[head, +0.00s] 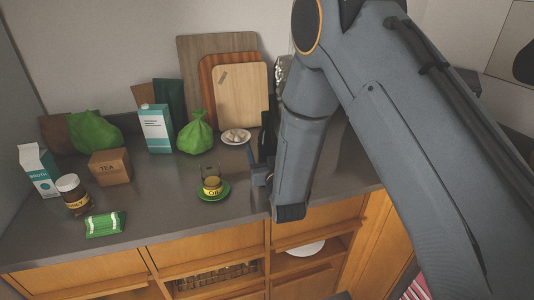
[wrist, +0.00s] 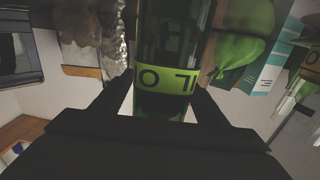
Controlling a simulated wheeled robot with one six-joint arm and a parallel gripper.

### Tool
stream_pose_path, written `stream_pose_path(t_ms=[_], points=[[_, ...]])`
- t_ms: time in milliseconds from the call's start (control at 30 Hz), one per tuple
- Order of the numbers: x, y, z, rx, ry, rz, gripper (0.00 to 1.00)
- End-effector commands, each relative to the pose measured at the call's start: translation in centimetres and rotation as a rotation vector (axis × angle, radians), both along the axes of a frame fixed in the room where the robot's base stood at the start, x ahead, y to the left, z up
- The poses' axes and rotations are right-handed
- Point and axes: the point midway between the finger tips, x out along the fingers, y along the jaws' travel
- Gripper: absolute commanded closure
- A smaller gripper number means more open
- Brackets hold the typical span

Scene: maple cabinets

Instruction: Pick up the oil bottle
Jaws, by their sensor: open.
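The oil bottle (wrist: 165,40) is dark green glass with a bright green label lettered in black. It fills the top middle of the wrist view, which looks upside down. In the head view the dark bottle (head: 267,133) stands on the counter, partly hidden by my arm. My gripper (wrist: 163,82) is open, with one finger on each side of the bottle near its label. Whether the fingers touch the glass cannot be told. In the head view my gripper (head: 262,178) is mostly hidden behind my wrist.
Cutting boards (head: 243,97) lean behind.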

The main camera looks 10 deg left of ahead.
Motion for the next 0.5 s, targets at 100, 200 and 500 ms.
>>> stream_pose_path(t_ms=[100, 200, 500], points=[[0.18, 0.08, 0.01, 0.0, -0.001, 0.0, 0.33], [0.16, 0.07, -0.01, 0.0, -0.001, 0.0, 0.33], [0.15, 0.06, 0.0, 0.0, -0.001, 0.0, 0.78]])
